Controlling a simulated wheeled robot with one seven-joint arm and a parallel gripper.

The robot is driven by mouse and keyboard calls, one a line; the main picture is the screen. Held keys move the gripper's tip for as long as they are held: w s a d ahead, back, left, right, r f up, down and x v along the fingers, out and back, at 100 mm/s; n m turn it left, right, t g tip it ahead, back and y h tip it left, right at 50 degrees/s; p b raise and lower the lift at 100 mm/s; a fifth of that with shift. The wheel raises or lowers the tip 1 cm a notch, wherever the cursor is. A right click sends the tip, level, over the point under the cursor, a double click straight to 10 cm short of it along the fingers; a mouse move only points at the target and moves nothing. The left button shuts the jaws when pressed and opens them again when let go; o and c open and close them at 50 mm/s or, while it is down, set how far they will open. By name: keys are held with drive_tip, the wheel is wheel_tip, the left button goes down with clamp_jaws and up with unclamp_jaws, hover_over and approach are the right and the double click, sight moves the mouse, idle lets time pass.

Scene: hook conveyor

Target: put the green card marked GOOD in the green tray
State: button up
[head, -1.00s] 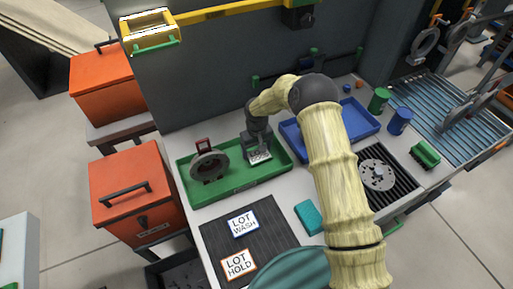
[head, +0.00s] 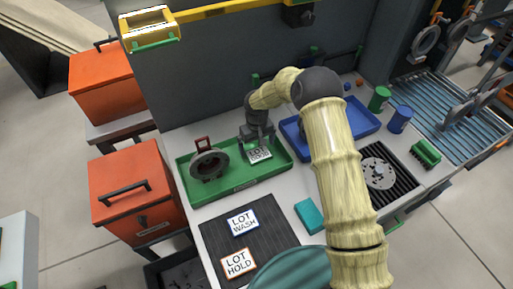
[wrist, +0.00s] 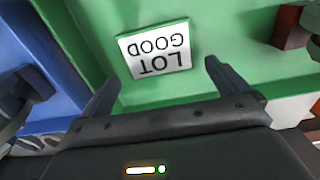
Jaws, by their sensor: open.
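The card marked LOT GOOD (head: 258,154), white-faced with a green edge, lies face up in the right part of the green tray (head: 240,184). It also shows upside down in the wrist view (wrist: 155,50), on the tray's green floor. My gripper (head: 258,139) is over the tray just behind the card. In the wrist view my gripper (wrist: 162,85) has its two fingers wide apart, with nothing between them and the card clear of them.
A grey ring part on a stand (head: 209,164) is in the left of the green tray. A blue tray (head: 293,137) adjoins on the right. The LOT WASH (head: 242,222) and LOT HOLD (head: 238,263) cards lie on a dark mat in front. A teal block (head: 309,216) sits nearby.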

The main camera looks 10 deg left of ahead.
sight(257, 150)
wheel_tip(257, 150, up, 10)
drive_tip(key=b, duration=0.1)
drive_tip(key=shift+b, duration=0.4)
idle(0.5)
drive_tip(key=s+d+r+m, duration=0.1)
drive_tip(key=s+d+r, duration=0.2)
drive_tip(key=d, duration=0.3)
drive_tip(key=s+d+r+m+t, duration=0.1)
drive_tip(key=s+d+r, duration=0.15)
drive_tip(key=d, duration=0.35)
drive_tip(key=s+d+r+m, duration=0.1)
drive_tip(key=s+d+r, duration=0.25)
drive_tip(key=d, duration=0.25)
drive_tip(key=s+d+m+t, duration=0.1)
drive_tip(key=s+d+m, duration=0.3)
drive_tip(key=s+d, duration=0.6)
drive_tip(key=s+r, duration=0.1)
drive_tip(key=s, duration=0.2)
drive_tip(key=shift+s+t, duration=0.3)
drive_tip(key=shift+s, duration=0.05)
